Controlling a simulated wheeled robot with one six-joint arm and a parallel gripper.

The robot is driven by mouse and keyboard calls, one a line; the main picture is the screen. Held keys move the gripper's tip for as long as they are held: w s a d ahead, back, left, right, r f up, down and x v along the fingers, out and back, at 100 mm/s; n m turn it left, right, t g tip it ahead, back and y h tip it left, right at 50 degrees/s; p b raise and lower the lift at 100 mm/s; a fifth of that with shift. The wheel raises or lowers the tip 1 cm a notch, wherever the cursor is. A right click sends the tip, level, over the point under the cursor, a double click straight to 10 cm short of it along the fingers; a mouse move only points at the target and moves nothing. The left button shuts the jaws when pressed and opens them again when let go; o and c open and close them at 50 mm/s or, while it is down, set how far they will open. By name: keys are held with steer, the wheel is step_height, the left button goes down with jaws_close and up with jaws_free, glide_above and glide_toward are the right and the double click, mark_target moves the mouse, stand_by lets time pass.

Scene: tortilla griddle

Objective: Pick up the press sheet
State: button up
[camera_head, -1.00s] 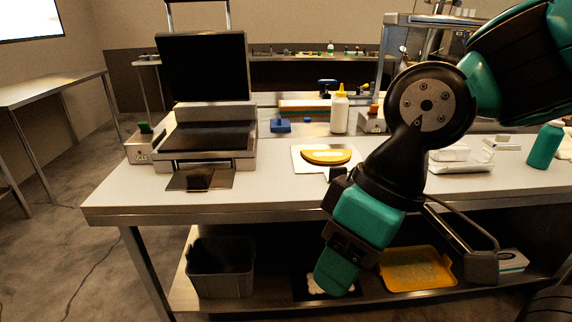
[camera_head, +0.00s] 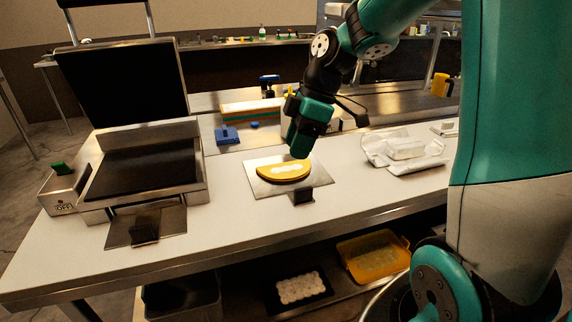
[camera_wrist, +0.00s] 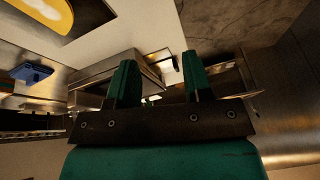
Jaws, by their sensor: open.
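A thin grey metal sheet with a black grip (camera_head: 145,230) lies at the front of the open griddle press (camera_head: 140,165). A second flat sheet (camera_head: 322,178), also with a black grip, lies on the table with a folded yellow tortilla (camera_head: 283,171) on it. I cannot tell which is the press sheet. My gripper (camera_head: 299,150) appears over or behind the tortilla in the head view, its fingertips partly hidden. In the wrist view my gripper (camera_wrist: 158,78) is open and nothing is seen held. The yellow tortilla (camera_wrist: 48,12) shows at that view's upper left.
A blue block-like tool (camera_head: 228,135) stands behind the tortilla sheet. A clear-wrapped white package (camera_head: 405,150) lies to the right. Below, the shelf holds a yellow tray (camera_head: 372,262) and a black tray (camera_head: 300,290). The table's front strip is bare.

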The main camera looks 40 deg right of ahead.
steer(key=n+p, duration=0.1)
steer(key=n, duration=0.1)
glide_toward(306, 187)
steer(key=p+x, duration=0.2)
steer(key=x, duration=0.2)
steer(key=shift+s+a+f, duration=0.1)
steer(key=shift+s+f, duration=0.05)
steer(key=shift+f, duration=0.2)
steer(key=shift+p+x, duration=1.15)
steer(key=shift+x, duration=2)
steer(key=shift+a, duration=0.1)
steer(key=shift+t, duration=0.3)
jaws_close()
